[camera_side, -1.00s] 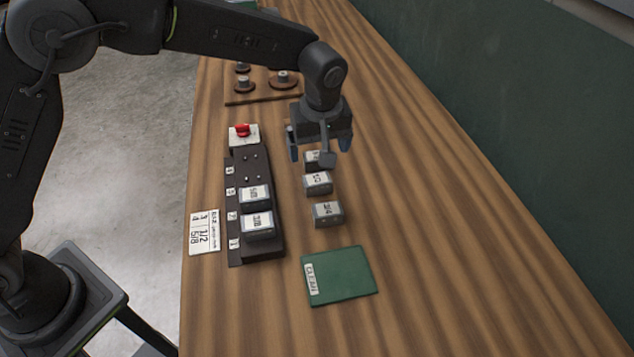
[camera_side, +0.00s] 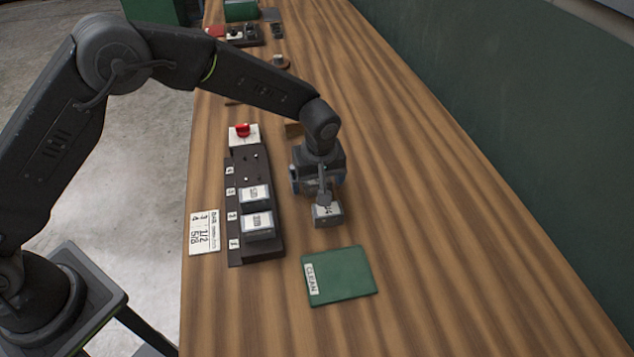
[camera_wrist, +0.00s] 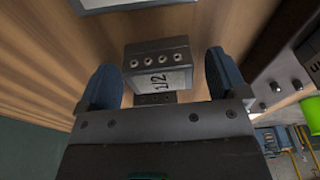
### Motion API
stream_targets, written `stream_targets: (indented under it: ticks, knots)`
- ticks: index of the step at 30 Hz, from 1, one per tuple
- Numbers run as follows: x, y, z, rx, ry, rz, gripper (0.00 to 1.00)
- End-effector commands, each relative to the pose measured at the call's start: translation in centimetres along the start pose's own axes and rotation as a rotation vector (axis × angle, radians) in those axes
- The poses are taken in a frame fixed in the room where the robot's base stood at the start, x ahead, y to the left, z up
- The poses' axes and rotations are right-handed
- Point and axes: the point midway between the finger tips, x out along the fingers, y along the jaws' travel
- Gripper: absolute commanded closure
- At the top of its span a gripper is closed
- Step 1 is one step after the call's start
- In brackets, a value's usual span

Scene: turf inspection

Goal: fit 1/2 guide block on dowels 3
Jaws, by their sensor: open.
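The guide block marked 1/2 (camera_wrist: 158,70) is grey with a white label and a row of holes. In the wrist view it lies between the two blue fingers of my gripper (camera_wrist: 163,76), which is open. I cannot tell if a finger touches it. The dark rail (camera_side: 276,248) carries two labelled blocks, a farther one (camera_side: 255,193) and a nearer one (camera_side: 257,222). Bare dowels (camera_side: 250,157) stand at its far part. The rail's position numbers are too small to read surely.
A green CLEAN pad (camera_side: 345,275) lies nearer. A red knob on a white base (camera_side: 243,132) stands at the rail's far end. A size card (camera_side: 204,232) lies left. The bench's right side is clear.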

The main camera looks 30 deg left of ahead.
Motion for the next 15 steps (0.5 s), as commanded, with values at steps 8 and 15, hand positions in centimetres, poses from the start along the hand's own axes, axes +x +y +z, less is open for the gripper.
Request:
stream_targets:
  ticks: [8,15]
  knots:
    - [-0.06,0.01,-0.01,0.0,0.0,0.0,0.25]
    - [-0.07,0.0,-0.01,0.0,0.0,0.0,0.48]
